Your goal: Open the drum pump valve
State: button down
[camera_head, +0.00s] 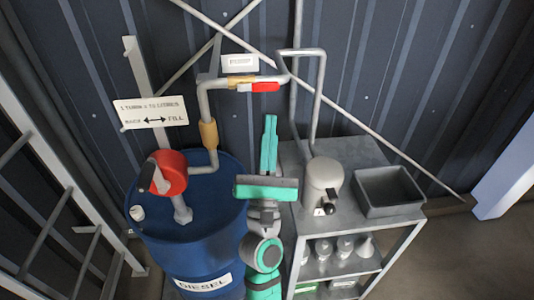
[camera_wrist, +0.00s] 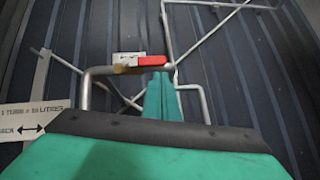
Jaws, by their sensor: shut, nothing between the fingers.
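The pump valve has a red lever handle (camera_head: 264,87) on a brass body (camera_head: 241,83) in the grey pipe above the blue drum (camera_head: 190,205). The lever lies along the pipe, pointing right. In the wrist view the red lever (camera_wrist: 151,61) lies just above my fingertips, with the brass body (camera_wrist: 126,67) to its left. My gripper (camera_head: 270,120) is green, shut and empty, pointing up below the lever. In the wrist view my gripper (camera_wrist: 162,76) overlaps the pipe just under the lever; whether it touches cannot be told.
The red rotary pump (camera_head: 170,172) stands on the drum at left, below a white sign (camera_head: 151,112). A corrugated wall and diagonal braces are behind the pipe.

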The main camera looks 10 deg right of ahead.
jog(key=shift+v, duration=2.9)
jog(key=s+a+f+m+g+y, duration=0.2)
jog(key=s+f+m, duration=0.2)
jog(key=f, duration=0.4)
jog(key=s+a+f+m+g+y, duration=0.1)
jog(key=s+a+f+m+g, duration=0.1)
jog(key=s+f+m, duration=0.45)
jog(key=s+a+f+m+g+y, duration=0.1)
jog(key=a+f+m+g+y, duration=0.15)
jog(key=f, duration=0.75)
jog(key=s+f+m+g, duration=0.2)
jog(key=s+f+m, duration=0.3)
jog(key=s+m, duration=0.3)
jog(key=s+f+m+g, duration=0.2)
jog(key=s+f+m, duration=0.3)
jog(key=s, duration=0.9)
jog(key=m, duration=0.3)
jog(key=shift+d+m, duration=0.3)
jog(key=shift+m, duration=0.1)
